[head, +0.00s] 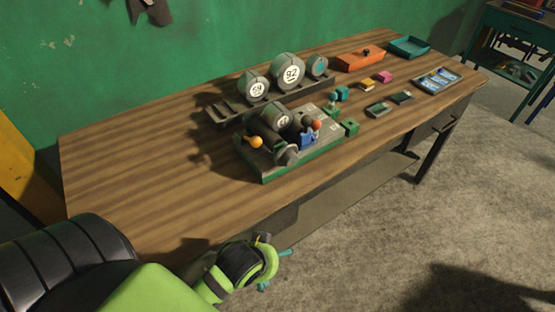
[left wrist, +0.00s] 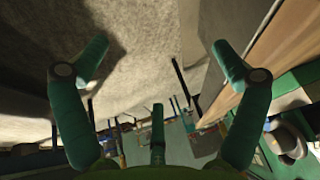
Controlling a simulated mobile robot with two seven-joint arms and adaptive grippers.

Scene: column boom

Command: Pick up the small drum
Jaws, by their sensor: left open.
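Three round grey drums sit on a dark rack (head: 232,112) on the wooden table. The largest (head: 290,74) reads 92 and the middle-sized one (head: 257,86) appears to read 59. The smallest drum (head: 317,67), at the rack's right end, has a teal face. Another numbered drum (head: 279,119) sits on a green-edged fixture (head: 310,158) in front. My left gripper (head: 275,268) is at the table's front edge, well apart from the drums. In the left wrist view its teal fingers (left wrist: 158,50) are spread and empty. My right gripper is out of view.
An orange tray (head: 360,60), a teal tray (head: 409,47), small coloured blocks (head: 367,85) and a blue-and-white card (head: 437,80) lie toward the table's right end. The fixture has projecting knobs and handles. The table's left part is clear.

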